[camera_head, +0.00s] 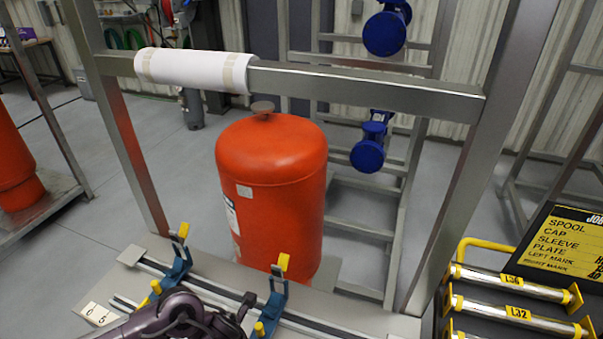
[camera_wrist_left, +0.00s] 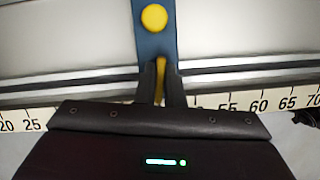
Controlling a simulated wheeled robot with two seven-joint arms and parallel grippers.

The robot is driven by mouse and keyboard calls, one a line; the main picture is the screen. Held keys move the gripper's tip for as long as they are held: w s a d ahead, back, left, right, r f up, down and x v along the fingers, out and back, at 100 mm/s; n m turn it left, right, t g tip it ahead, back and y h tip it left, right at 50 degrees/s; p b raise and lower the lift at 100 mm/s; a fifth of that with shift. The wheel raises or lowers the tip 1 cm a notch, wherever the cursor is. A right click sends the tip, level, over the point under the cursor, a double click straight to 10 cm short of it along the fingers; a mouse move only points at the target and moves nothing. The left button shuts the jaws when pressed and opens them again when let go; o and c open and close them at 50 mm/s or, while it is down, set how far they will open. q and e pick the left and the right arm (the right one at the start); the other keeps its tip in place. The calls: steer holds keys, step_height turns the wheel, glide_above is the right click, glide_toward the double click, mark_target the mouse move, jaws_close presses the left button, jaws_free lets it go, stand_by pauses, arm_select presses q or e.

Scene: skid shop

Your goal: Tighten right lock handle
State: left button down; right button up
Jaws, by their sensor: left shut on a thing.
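Two blue clamps with yellow parts stand on the bench's metal rail in the head view, a left clamp (camera_head: 180,262) and a right clamp (camera_head: 273,305). The right clamp has a yellow tab on top and a small yellow piece low at its near end. My left gripper (camera_head: 247,308) comes in from the bottom left and is beside the right clamp. In the left wrist view, the left gripper (camera_wrist_left: 160,92) is shut on a narrow yellow lock handle (camera_wrist_left: 160,70), below a blue clamp body with a round yellow knob (camera_wrist_left: 153,18). The fingers partly hide the handle. My right gripper is not in view.
A ruler strip (camera_wrist_left: 285,98) runs along the rail. A red tank (camera_head: 270,190) stands behind the bench. A steel frame (camera_head: 370,93) with a white roll (camera_head: 195,70) crosses above. A black rack with metal tubes (camera_head: 515,313) stands at the right.

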arm_select(q)
steer(key=shift+n, duration=0.4)
steer(key=shift+n+p, duration=0.5)
steer(key=c, duration=1.5)
jaws_free()
steer(key=shift+c, duration=0.2)
step_height(320, 180, up, 7)
steer(key=p, duration=0.6)
